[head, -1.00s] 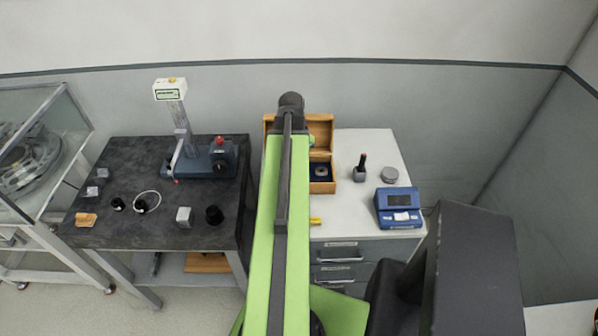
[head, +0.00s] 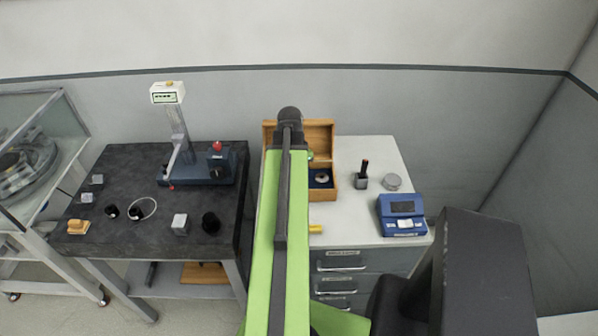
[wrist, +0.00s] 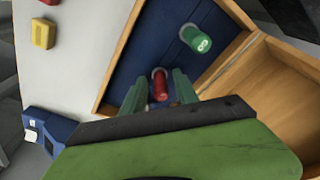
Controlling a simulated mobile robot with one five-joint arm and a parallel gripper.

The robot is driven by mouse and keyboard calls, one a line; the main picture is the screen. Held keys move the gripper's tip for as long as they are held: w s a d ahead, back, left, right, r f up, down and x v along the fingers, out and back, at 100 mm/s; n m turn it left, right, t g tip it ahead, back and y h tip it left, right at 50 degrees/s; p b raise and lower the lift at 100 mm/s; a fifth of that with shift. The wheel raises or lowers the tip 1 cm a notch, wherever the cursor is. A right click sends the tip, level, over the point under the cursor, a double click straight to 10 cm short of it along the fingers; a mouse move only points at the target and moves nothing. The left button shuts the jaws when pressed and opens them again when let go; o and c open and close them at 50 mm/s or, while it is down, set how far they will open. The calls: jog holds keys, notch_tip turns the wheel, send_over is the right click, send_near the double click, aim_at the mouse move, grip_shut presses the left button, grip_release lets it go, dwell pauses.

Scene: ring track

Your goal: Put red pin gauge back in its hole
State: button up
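The red pin gauge (wrist: 160,86) shows in the wrist view, standing in the blue-lined wooden box with a pale ring at its base, apparently in a hole. My gripper (wrist: 159,92) has one finger on each side of it. Narrow gaps show between the fingers and the pin, so it looks open. A green pin gauge (wrist: 197,39) stands in the same lining, also with a pale ring at its base. In the head view the box (head: 345,195) is partly hidden by my green arm, which covers the gripper and red pin.
A ring (head: 322,177) lies in the box's front part. On the cabinet are a dark pin on a block (head: 362,178), a grey disc (head: 392,182), a blue device (head: 403,216) and a yellow piece (head: 315,229). The raised lid (wrist: 275,105) is close to my gripper.

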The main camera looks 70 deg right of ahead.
jog(key=shift+f, duration=0.1)
notch_tip(320, 180, up, 17)
jog(key=a+p, duration=0.2)
jog(key=p, duration=1.5)
jog(key=shift+w+a, duration=0.35)
jog(key=shift+w, duration=0.05)
jog(key=w+a+n, duration=0.5)
jog(key=w+a, duration=0.5)
jog(key=w, duration=0.2)
jog(key=w+a+n, duration=0.5)
jog(key=w+a, duration=0.4)
jog(key=w, duration=0.4)
jog(key=w+a+n+y, duration=0.1)
jog(key=w+a+n, duration=0.25)
jog(key=a, duration=0.85)
jog(key=w+a+n, duration=0.3)
jog(key=a+n, duration=0.2)
jog(key=a, duration=0.6)
jog(key=w+a+n+y, duration=0.1)
jog(key=w+a+n, duration=0.25)
jog(key=a, duration=0.85)
notch_tip(320, 180, down, 12)
jog(key=b, duration=1.2)
jog(key=shift+s+f+n+t, duration=0.15)
jog(key=shift+s+n+t, duration=0.15)
jog(key=shift+n+t, duration=0.1)
